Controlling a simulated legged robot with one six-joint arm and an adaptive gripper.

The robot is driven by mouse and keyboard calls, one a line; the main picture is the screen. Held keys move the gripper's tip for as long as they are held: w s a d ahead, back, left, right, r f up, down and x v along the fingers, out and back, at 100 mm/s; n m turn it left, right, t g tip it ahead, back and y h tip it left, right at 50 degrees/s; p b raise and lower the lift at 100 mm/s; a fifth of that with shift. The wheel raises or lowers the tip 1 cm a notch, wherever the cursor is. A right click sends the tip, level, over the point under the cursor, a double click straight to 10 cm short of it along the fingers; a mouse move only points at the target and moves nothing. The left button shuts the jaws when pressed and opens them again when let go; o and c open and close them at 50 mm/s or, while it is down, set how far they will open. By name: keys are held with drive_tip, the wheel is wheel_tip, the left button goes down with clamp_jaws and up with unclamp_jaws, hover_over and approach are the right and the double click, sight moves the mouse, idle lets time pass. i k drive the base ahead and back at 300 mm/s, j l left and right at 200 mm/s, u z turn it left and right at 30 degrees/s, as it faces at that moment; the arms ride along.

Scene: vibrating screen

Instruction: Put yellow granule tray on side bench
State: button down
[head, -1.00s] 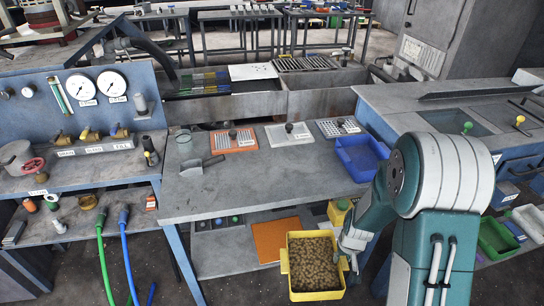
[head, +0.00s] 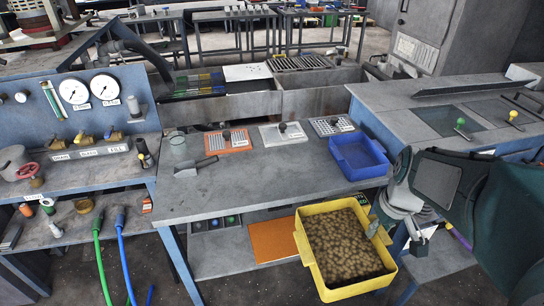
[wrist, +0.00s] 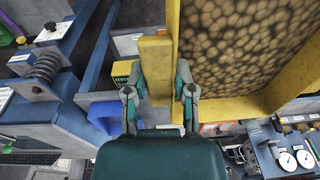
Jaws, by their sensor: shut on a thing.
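The yellow tray (head: 362,287) is full of brown granules and is held up in front of the middle bench, near the camera in the head view. It looks roughly level, a little turned. My gripper (head: 378,228) is at its right side. In the wrist view my gripper (wrist: 158,98) has its two fingers closed on the tray's yellow handle (wrist: 155,62), with the granules to the right. The middle bench (head: 255,190) and a right bench (head: 400,122) both show. I cannot tell which is the side bench.
A blue bin (head: 358,157) stands at the middle bench's right end. A scoop (head: 197,167), a beaker (head: 177,145) and several sample plates line its back. Its front centre is clear. A gauge panel (head: 70,110) stands left, with green and blue hoses (head: 124,262) below.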

sight(289, 171)
drive_tip(key=i, duration=1)
